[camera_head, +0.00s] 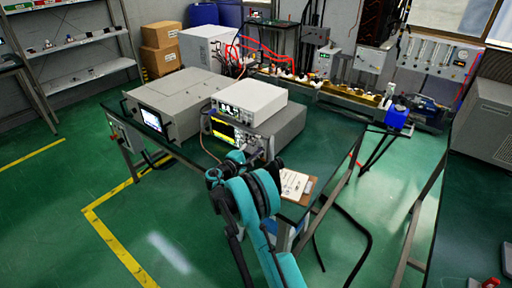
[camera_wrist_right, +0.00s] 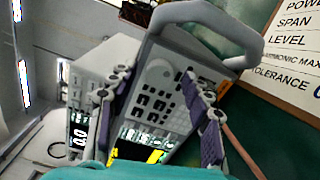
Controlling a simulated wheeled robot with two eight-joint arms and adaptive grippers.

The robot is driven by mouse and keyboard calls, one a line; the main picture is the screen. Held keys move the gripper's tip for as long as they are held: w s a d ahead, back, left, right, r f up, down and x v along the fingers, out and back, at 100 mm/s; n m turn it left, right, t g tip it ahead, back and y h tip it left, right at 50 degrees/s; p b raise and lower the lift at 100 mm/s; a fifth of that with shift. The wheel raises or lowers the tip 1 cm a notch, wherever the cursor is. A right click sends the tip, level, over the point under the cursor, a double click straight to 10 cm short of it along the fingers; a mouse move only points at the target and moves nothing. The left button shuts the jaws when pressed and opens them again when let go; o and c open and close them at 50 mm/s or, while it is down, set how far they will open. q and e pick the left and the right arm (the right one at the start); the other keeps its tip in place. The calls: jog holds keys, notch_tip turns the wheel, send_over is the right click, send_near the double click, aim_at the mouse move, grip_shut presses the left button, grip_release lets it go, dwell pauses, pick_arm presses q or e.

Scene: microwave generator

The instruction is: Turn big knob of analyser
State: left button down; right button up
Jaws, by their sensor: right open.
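The analyser (camera_head: 281,131) is a grey box with a lit yellow screen on its front, standing on the dark table. In the right wrist view, its front panel (camera_wrist_right: 152,118) appears turned round, with buttons and a grey handle (camera_wrist_right: 205,14). A round knob (camera_wrist_right: 160,74) shows on that panel. My right gripper (camera_head: 234,160) is in front of the panel's right part. In the wrist view, the right gripper's fingers (camera_wrist_right: 155,78) are spread apart, one on each side of the knob in the picture. I cannot tell whether they touch it. In the head view, the gripper and arm hide the knob. My left gripper is out of view.
A white instrument (camera_head: 252,95) sits on top of the analyser. A larger grey unit (camera_head: 178,97) with a lit screen stands to its left. A clipboard (camera_head: 295,184) lies on the table right of my gripper. Green floor lies open at the left.

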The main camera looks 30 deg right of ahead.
jog(key=v, duration=1.2)
jog(key=s+r+m+y, duration=0.1)
jog(key=s+r+y, duration=0.4)
jog(key=s, duration=0.2)
jog(key=s+a+m+y, duration=0.2)
jog(key=s+a+y, duration=0.2)
jog(key=s, duration=0.5)
jog(key=s+a+f+m+y, duration=0.1)
jog(key=s+a+m+y, duration=0.1)
jog(key=s+a, duration=0.4)
jog(key=s+a+m+y, duration=0.1)
jog(key=s+a+y, duration=0.4)
jog(key=s, duration=0.7)
jog(key=shift+a+f+m+y, duration=0.25)
jog(key=shift+a+m+y, duration=0.05)
jog(key=shift+a+m, duration=0.15)
